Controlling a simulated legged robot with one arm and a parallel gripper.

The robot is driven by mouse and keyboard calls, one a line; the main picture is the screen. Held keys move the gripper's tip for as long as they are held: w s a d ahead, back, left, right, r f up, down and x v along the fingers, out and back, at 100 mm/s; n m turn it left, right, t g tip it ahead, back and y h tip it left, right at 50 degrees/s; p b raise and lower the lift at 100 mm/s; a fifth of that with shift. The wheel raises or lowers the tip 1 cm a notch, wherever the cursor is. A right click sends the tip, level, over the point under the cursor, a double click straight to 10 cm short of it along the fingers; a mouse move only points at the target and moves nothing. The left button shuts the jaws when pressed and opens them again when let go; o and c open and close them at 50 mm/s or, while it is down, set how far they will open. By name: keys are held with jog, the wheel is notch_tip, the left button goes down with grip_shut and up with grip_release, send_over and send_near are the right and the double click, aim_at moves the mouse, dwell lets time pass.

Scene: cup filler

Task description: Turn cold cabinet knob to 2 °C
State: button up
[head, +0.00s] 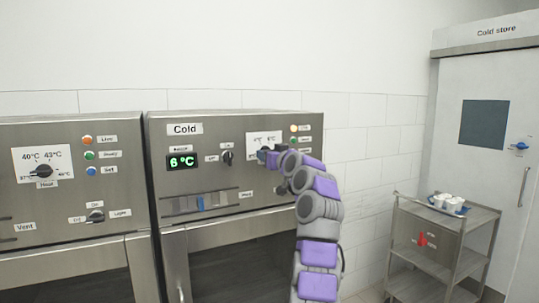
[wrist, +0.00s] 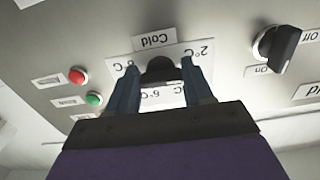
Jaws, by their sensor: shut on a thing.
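The Cold cabinet (head: 220,118) stands in the middle of the head view. Its green display (head: 182,161) reads 6 °C. In the wrist view, which is upside down, the black temperature knob (wrist: 159,68) sits on a white dial plate (wrist: 118,46). The plate carries marks reading 2 °C, 6 °C and what looks like 8 °C. My gripper (wrist: 160,80) has one blue finger on each side of the knob and is shut on it. In the head view my gripper (head: 266,157) covers the knob and part of the dial. The knob's pointer direction cannot be made out.
Another black switch knob (wrist: 277,46) with On and Off labels is beside the dial. Red (wrist: 77,75) and green (wrist: 94,98) buttons are on its other side. A trolley (head: 440,240) with cups stands at right.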

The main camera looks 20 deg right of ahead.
dwell(0.6)
jog(key=o, duration=0.7)
jog(key=shift+w, duration=0.15)
jog(key=shift+o, duration=0.7)
jog(key=shift+w+f, duration=0.1)
jog(key=shift+f, duration=0.05)
jog(key=shift+o, duration=1)
jog(key=shift+d, duration=0.15)
jog(key=s+b, duration=0.4)
jog(key=s, duration=1.3)
jog(key=shift+s+d, duration=0.25)
jog(key=shift+d, duration=0.05)
